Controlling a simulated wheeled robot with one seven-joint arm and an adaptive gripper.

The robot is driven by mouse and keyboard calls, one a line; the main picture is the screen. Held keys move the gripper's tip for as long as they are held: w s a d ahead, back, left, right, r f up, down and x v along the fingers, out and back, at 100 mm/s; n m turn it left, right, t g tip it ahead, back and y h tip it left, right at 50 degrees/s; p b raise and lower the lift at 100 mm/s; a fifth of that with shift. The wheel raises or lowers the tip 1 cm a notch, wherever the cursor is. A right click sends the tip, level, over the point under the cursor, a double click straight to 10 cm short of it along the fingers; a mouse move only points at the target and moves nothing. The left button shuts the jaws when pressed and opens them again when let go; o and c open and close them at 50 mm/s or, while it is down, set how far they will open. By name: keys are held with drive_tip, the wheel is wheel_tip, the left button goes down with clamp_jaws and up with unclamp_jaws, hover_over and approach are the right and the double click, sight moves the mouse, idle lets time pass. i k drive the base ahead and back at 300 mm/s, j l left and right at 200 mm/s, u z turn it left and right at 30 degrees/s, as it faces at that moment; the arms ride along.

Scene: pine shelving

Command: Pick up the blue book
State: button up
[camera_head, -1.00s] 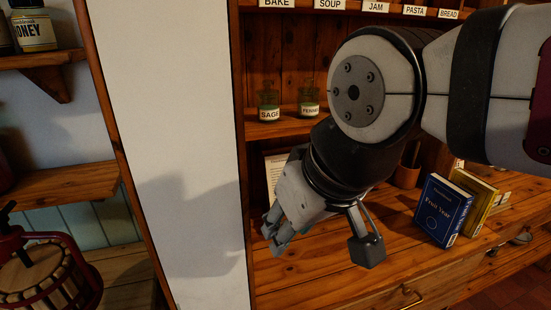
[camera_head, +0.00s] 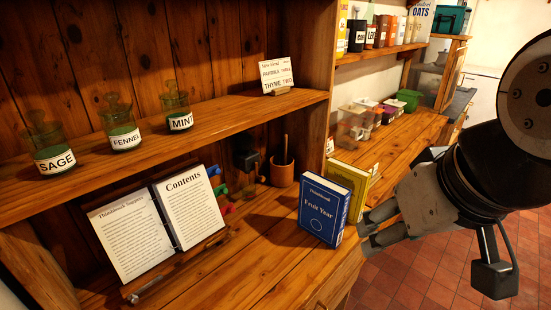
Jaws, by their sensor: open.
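The blue book (camera_head: 323,211), titled "Fruit Year", stands upright on the wooden counter, its front cover facing me. A yellow book (camera_head: 355,180) stands close behind it to the right. My gripper (camera_head: 368,232) is just right of the blue book in the picture, its fingers pointing left towards the book's lower right edge. It is open and holds nothing that I can see. I cannot tell whether a fingertip touches the book.
An open recipe book on a stand (camera_head: 160,226) sits left on the counter. A mortar with pestle (camera_head: 282,172) stands behind the blue book. Labelled jars (camera_head: 120,130) line the shelf above. The counter in front of the mortar is clear.

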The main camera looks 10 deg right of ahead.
sight(324, 203)
drive_tip(key=k+l+u, duration=0.3)
drive_tip(key=k+l, duration=0.65)
drive_tip(key=k, duration=0.05)
